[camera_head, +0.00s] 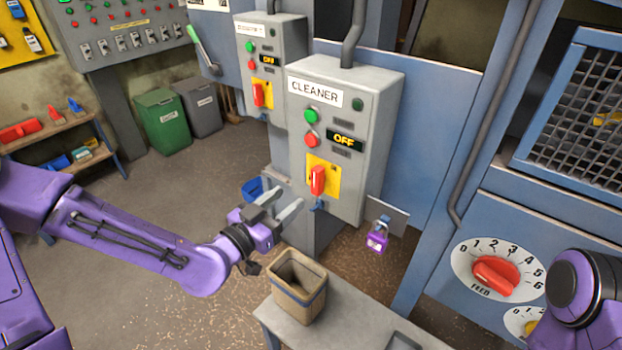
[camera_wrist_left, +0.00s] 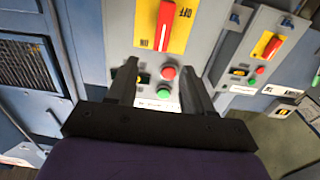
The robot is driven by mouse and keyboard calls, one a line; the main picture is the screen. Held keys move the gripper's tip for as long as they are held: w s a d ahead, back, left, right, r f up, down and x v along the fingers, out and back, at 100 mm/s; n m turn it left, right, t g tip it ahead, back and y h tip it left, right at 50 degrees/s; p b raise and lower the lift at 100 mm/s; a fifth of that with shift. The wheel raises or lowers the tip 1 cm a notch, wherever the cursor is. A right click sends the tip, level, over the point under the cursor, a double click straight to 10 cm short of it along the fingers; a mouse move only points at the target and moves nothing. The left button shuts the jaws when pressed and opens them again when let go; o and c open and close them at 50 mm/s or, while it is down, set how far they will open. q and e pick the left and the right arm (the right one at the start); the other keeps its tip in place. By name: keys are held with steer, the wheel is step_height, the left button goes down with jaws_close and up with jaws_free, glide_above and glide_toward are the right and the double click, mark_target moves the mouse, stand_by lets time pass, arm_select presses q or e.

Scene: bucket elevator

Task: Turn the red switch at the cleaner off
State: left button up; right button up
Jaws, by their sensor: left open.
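The grey cleaner box (camera_head: 348,95) stands in the middle of the head view. Its red switch (camera_head: 317,180) is a handle on a yellow plate (camera_head: 328,186) low on the front, standing nearly upright. In the left wrist view the red switch (camera_wrist_left: 164,24) shows at the top, on its plate marked ON and OFF. My right gripper is out of view; part of my right arm shows at bottom right.
A second grey box (camera_head: 270,45) with a similar red switch stands behind to the left. A purple padlock (camera_head: 377,240) hangs right of the cleaner box. A brown bin (camera_head: 298,285) sits on a grey table (camera_head: 350,318) below my left gripper.

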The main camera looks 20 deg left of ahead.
mark_target(314, 177)
arm_select(q)
steer(key=x, duration=0.9)
steer(key=shift+w+f, duration=0.3)
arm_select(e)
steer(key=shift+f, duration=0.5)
arm_select(q)
jaws_close()
